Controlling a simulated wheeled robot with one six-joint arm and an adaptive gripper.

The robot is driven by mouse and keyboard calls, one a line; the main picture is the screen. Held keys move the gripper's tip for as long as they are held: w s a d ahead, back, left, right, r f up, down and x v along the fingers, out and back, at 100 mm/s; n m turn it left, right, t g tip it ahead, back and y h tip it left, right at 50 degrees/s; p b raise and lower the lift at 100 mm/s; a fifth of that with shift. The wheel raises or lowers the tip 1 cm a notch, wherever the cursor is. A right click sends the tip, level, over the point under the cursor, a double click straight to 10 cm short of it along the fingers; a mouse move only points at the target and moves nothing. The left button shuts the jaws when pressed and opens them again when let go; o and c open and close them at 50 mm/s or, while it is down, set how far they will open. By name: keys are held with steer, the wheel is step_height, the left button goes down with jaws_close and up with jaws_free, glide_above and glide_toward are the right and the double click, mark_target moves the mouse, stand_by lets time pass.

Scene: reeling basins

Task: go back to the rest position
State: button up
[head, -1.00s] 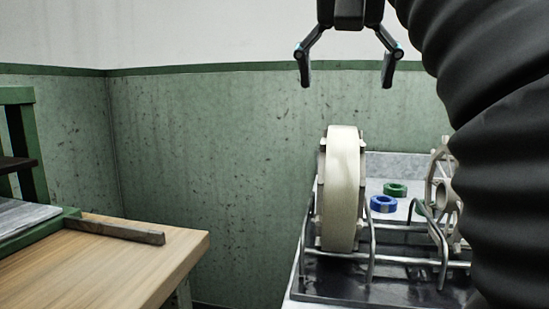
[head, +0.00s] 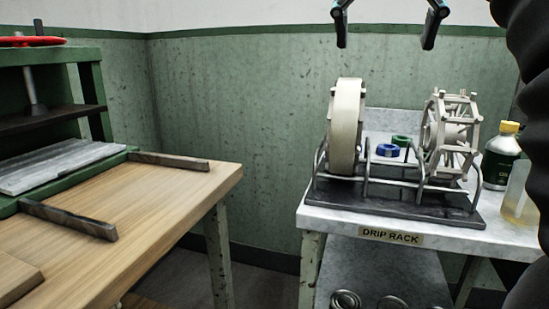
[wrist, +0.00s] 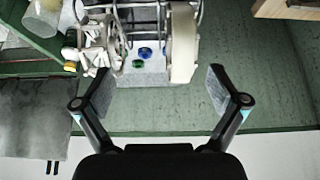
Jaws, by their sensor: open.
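My gripper (head: 387,28) is at the top of the head view, open and empty, with its two fingers hanging well apart. It is above the drip rack table and touches nothing. In the wrist view my gripper (wrist: 160,88) also shows open, with nothing between its fingers. The upper part of the gripper is cut off by the top edge of the head view.
A wire rack (head: 393,186) on the marble table (head: 335,214) holds a cream wheel (head: 345,125) and a spoked reel (head: 450,140). Blue (head: 388,150) and green (head: 400,140) rings lie behind. A bottle (head: 501,160) stands right. A wooden bench (head: 160,210) is left, with floor between.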

step_height(320, 180, down, 22)
steer(key=s+d+n+y, duration=0.1)
steer(key=n, duration=0.1)
steer(key=shift+s+r+n, duration=0.15)
steer(key=shift+s+n, duration=0.2)
steer(key=shift+n, duration=0.05)
steer(key=shift+o, duration=0.2)
steer(key=s+f, duration=0.4)
steer(key=f, duration=0.7)
steer(key=s+f+y, duration=0.1)
steer(key=s+f, duration=0.3)
steer(key=f, duration=0.8)
steer(key=shift+d+n, duration=0.3)
steer(key=shift+d, duration=0.05)
